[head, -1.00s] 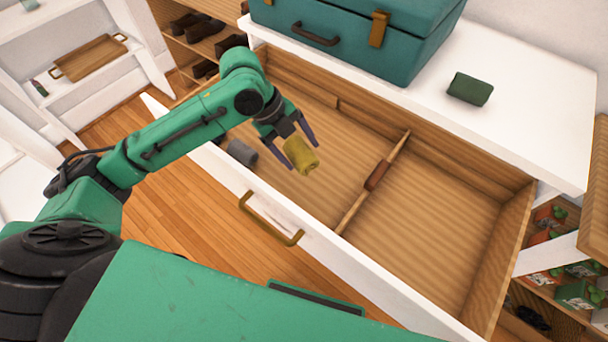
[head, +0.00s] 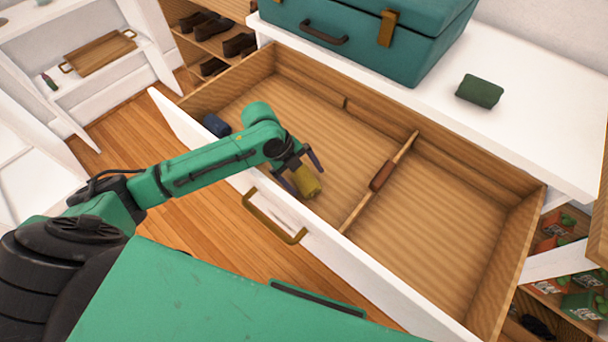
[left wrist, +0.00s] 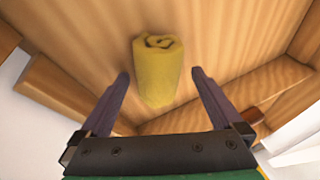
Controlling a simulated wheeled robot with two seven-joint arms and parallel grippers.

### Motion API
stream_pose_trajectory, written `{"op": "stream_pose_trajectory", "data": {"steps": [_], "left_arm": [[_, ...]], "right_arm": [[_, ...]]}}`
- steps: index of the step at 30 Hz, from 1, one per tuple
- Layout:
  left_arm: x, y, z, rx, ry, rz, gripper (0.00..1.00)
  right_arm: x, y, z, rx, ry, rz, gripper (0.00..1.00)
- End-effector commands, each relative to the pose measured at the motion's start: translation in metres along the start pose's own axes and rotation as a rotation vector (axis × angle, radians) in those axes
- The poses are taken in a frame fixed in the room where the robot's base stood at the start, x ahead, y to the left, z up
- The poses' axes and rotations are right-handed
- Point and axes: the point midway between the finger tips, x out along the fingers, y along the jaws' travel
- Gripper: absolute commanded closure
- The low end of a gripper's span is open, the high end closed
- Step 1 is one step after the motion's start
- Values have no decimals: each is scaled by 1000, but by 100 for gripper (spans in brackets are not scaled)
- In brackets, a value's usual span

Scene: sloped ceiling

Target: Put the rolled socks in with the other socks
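A mustard-yellow rolled pair of socks (head: 307,182) is at the left gripper's fingertips, near the front wall of the open drawer (head: 440,245). The left wrist view shows the yellow roll (left wrist: 158,70) with its spiral end, between and beyond the fingertips. My left gripper (head: 302,172) is open, with a gap beside the roll on both sides in the left wrist view (left wrist: 160,75). A dark blue roll (head: 216,125) lies in the drawer's left part, beyond my forearm. My right gripper is not in view.
A wooden divider (head: 382,175) splits the drawer; its right compartment is empty. A teal case (head: 365,40) and a dark green folded item (head: 480,90) rest on the white top (head: 540,130). Shoes (head: 240,45) stand on shelves behind.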

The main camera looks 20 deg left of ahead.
Motion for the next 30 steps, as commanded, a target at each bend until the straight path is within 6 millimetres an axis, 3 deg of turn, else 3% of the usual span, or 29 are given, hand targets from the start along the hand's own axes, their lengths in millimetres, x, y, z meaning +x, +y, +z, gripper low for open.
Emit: {"op": "stream_pose_trajectory", "data": {"steps": [5,12,17,30], "left_arm": [[-18,-1,1,-1,-3,-3,0],[-82,-1,1,0,-5,-3,0],[-113,-1,0,-1,-2,-1,0],[-121,-1,0,-1,1,-1,0]], "right_arm": [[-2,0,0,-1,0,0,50],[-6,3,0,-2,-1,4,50],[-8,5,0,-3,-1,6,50],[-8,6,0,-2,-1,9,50]]}}
